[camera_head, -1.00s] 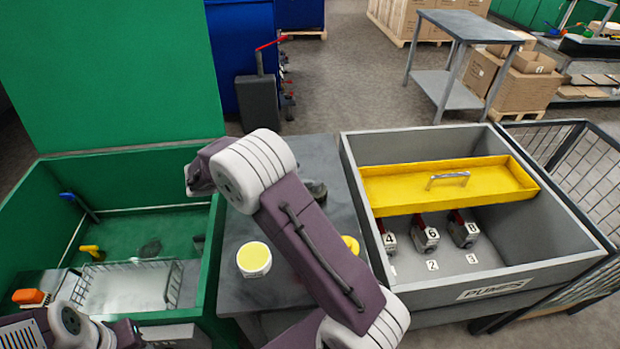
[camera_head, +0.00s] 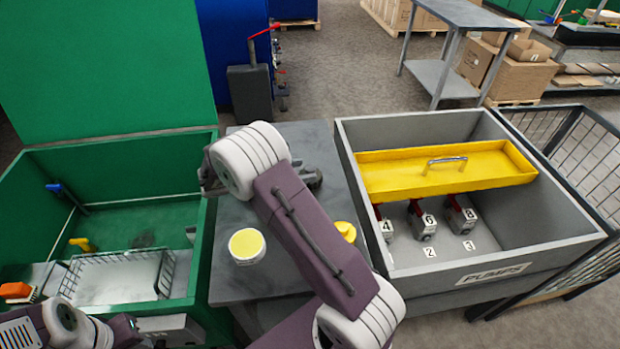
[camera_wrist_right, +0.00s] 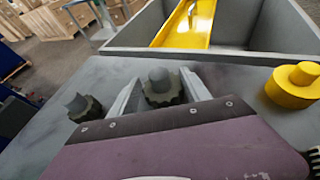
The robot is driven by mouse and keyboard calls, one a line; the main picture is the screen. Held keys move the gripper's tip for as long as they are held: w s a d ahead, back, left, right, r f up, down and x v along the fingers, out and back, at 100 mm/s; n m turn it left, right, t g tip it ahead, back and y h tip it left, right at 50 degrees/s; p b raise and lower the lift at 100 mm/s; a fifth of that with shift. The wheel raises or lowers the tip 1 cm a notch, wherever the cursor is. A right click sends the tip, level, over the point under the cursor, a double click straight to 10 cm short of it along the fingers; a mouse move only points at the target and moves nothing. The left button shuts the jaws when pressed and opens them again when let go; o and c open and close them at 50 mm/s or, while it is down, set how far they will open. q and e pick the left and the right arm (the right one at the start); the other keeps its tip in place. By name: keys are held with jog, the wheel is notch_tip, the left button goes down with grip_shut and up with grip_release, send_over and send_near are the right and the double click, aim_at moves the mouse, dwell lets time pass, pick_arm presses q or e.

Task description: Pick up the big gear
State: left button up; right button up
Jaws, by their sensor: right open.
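Two dark toothed gears stand on the grey table. One gear (camera_wrist_right: 163,90), with a round hub on top, shows between the fingers of my right gripper (camera_wrist_right: 160,96) in the right wrist view. The other gear (camera_wrist_right: 85,108) is left of the fingers. I cannot tell for sure which is bigger. The right gripper is open, and no grip on a gear shows. In the head view, dark gear shapes (camera_head: 311,177) show just behind my right arm, which hides part of the table. My left arm shows at the lower left, but its fingers do not.
The grey table (camera_head: 235,290) also holds a yellow-topped round part (camera_head: 247,245) and a yellow stepped part (camera_wrist_right: 295,84). A grey crate (camera_head: 590,243) with a yellow tray (camera_head: 440,170) and numbered pumps stands right. A green bin (camera_head: 204,240) with a wire basket stands left.

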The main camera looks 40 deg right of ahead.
aim_at(310, 167)
jog(key=x, duration=0.3)
jog(key=shift+d+f, duration=0.1)
jog(key=shift+d, duration=0.1)
grip_shut()
dwell(1.2)
